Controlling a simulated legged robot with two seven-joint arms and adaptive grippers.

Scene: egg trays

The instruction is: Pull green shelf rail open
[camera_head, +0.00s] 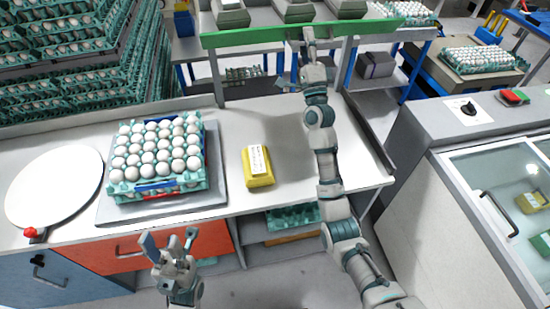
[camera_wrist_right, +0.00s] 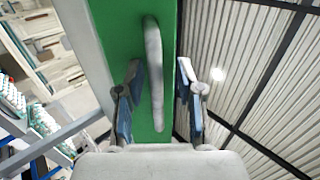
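The green shelf rail (camera_head: 255,36) runs across the top of the head view, at the front of a raised shelf above the table. In the right wrist view the green rail (camera_wrist_right: 115,30) fills the middle and carries a long pale handle (camera_wrist_right: 153,75). My right gripper (camera_wrist_right: 158,90) is open, with one blue-padded finger on each side of the handle and gaps between pads and handle. In the head view my right gripper (camera_head: 308,42) reaches up to the rail, and its fingers partly hide the handle. My left gripper (camera_head: 168,243) is open and empty in front of the table.
A white round plate (camera_head: 55,187) lies at the left. A glass-topped cabinet (camera_head: 470,140) stands at the right. Grey boxes sit on the shelf.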

